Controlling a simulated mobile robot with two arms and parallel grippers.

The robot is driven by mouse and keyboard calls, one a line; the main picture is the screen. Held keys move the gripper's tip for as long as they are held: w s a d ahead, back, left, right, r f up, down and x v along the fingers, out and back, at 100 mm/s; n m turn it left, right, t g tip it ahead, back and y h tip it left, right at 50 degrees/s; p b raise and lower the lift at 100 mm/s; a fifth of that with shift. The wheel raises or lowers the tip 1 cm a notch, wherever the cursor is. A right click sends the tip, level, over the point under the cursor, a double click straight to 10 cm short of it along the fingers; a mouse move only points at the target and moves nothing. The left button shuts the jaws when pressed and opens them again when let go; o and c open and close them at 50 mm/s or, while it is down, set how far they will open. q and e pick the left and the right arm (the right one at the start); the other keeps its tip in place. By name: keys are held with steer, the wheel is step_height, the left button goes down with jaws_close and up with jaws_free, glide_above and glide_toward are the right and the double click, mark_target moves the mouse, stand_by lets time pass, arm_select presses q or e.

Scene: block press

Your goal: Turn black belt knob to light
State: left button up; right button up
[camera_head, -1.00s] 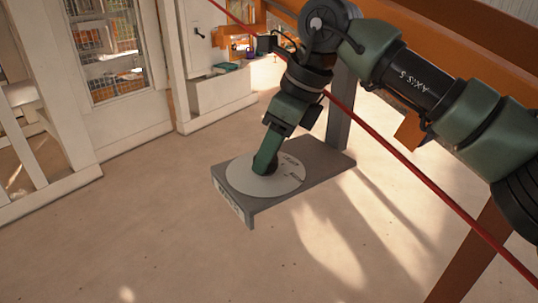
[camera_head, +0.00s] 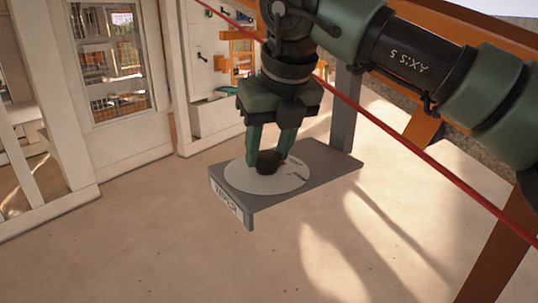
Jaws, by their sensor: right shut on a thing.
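The black knob (camera_head: 267,162) stands on a round pale dial (camera_head: 240,180) with small dark markings, on top of a grey metal stand (camera_head: 325,168). My right gripper (camera_head: 268,158) comes down from above, its two green fingers shut on either side of the knob. The fingers hide parts of the knob and dial. The markings are too small to read in full; some lie on the dial's right side. My left gripper is not in view.
Orange beams (camera_head: 490,255) stand at the right. White cabinets and a window frame (camera_head: 110,60) are at the back left. The floor (camera_head: 150,245) around the stand is clear.

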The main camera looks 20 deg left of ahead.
steer(key=shift+m, duration=0.5)
steer(key=shift+r, duration=0.1)
steer(key=o, duration=1.3)
steer(key=shift+o, duration=0.2)
steer(key=v, duration=0.7)
steer(key=shift+s+r+b, duration=0.2)
steer(key=shift+r+b, duration=0.1)
steer(key=shift+b, duration=0.05)
steer(key=shift+f, duration=0.1)
